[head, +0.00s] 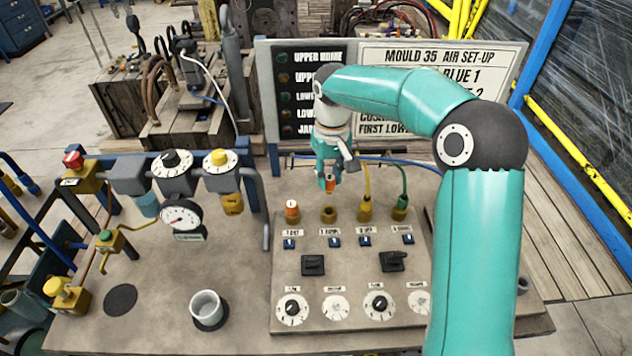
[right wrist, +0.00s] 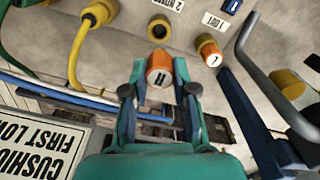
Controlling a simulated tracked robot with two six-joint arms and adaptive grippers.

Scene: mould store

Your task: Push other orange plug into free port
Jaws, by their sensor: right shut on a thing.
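My right gripper (head: 328,178) is shut on an orange plug (head: 330,184), held above the panel (head: 350,255) just behind the row of ports. In the right wrist view the held plug (right wrist: 160,62) sits between both fingers, with a dark mark on its white end face. The free port (head: 328,213) is an empty brass ring with a dark hole, second from left; it shows just beyond the plug in the right wrist view (right wrist: 160,29). The plug appears apart from it. Another orange plug (head: 291,208) stands in the leftmost port. My left gripper is not in view.
A yellow plug and hose (head: 366,195) and a green one (head: 402,200) fill the ports to the right. A sign board (head: 400,55) stands close behind. Switches and knobs lie in front. A valve line with a gauge (head: 180,217) and a cup (head: 207,307) are left.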

